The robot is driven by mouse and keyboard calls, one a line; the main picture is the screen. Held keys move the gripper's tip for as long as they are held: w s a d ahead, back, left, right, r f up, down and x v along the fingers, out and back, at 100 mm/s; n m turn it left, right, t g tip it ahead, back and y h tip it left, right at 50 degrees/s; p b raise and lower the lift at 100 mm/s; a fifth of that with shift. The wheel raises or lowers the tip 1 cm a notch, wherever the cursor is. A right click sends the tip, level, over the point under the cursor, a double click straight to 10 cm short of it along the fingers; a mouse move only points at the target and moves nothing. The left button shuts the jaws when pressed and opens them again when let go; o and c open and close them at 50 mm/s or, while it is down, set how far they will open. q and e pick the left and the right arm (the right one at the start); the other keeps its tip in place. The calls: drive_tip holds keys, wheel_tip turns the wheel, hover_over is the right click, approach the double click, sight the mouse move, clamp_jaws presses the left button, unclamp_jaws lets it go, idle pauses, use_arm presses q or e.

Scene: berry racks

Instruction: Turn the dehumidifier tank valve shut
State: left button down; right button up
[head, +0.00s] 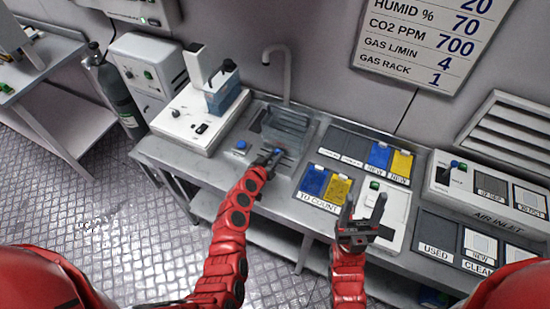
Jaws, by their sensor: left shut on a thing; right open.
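My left gripper (268,158) is shut on a small blue part, which looks like the valve (277,152), at the front of a clear bluish tank (288,127). The fingers hide most of this part, so its turn angle cannot be told. The tank sits in the sink area below a grey tap (287,75). My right gripper (364,212) is open and empty, fingers pointing up the picture, in front of the counter's right half.
A white machine (190,130) holding a blue, black-handled container (228,95) stands left of the sink. A blue item (241,145) lies left of my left gripper. Blue and yellow packs (326,184) lie right of the sink. An air inlet unit (490,195) stands far right.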

use_arm(q)
drive_tip(key=n+h+b, duration=0.1)
drive_tip(key=b, duration=0.2)
drive_tip(key=n+h+b, duration=0.1)
drive_tip(key=n+b, duration=0.1)
drive_tip(key=b, duration=0.1)
drive_tip(key=n+h+b, duration=0.1)
drive_tip(key=n+b, duration=0.1)
drive_tip(key=b, duration=0.1)
drive_tip(key=shift+w+a+f+g, duration=0.1)
drive_tip(key=shift+a+f+g, duration=0.25)
drive_tip(key=shift+f+g, duration=0.05)
drive_tip(key=shift+n+h+b, duration=0.5)
drive_tip(key=shift+n+b, duration=0.2)
drive_tip(key=shift+b, duration=0.3)
drive_tip(key=shift+r+b, duration=0.15)
drive_tip(key=shift+b, duration=0.15)
drive_tip(key=shift+n, duration=0.3)
drive_tip(key=c, duration=0.6)
unclamp_jaws()
drive_tip(key=shift+r, duration=0.1)
